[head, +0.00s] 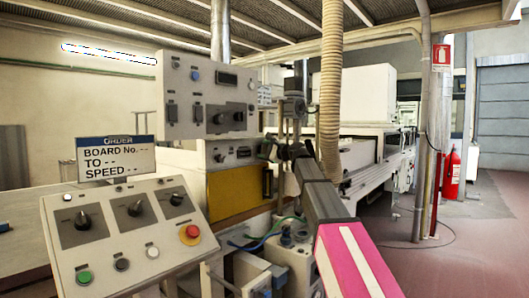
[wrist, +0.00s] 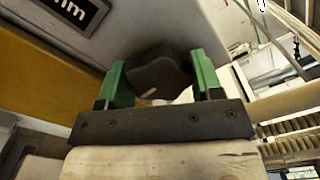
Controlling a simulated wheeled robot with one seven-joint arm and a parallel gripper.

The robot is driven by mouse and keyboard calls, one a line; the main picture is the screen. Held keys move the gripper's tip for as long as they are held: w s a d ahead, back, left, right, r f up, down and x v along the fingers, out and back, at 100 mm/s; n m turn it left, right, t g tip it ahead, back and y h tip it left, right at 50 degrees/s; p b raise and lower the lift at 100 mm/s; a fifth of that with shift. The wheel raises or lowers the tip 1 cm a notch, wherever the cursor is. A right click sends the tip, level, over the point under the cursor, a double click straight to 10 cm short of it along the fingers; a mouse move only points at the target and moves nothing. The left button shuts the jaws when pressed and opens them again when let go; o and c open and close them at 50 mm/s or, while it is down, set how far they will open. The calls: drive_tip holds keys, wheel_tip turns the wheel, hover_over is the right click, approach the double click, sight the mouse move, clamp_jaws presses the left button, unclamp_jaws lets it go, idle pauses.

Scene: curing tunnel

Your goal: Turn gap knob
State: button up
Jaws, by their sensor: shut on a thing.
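In the wrist view a dark knob (wrist: 158,76) with a short pale mark sits between the two green fingers of my gripper (wrist: 160,68). The fingers are shut on it from both sides. The knob is on the pale front face of a panel, beside a black display reading "mm" (wrist: 82,10). In the head view my gripper (head: 268,150) is at the right end of the small pale panel (head: 217,153) that carries the display (head: 243,152). There the knob is hidden behind my gripper.
A yellow panel (head: 232,190) lies just below. An upper control box (head: 212,92) with several switches is above. A sloped console (head: 130,230) with knobs and a red stop button (head: 190,232) stands at the left front. A ribbed hose (head: 331,90) hangs close to my arm.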

drive_tip(key=m, duration=0.6)
drive_tip(key=shift+f+m, duration=0.1)
drive_tip(key=shift+m, duration=0.2)
idle(0.5)
drive_tip(key=o, duration=0.9)
drive_tip(key=shift+s+d, duration=0.1)
drive_tip(key=shift+d, duration=0.05)
drive_tip(key=v, duration=1)
drive_tip(key=shift+s+d, duration=0.2)
drive_tip(key=shift+s, duration=0.05)
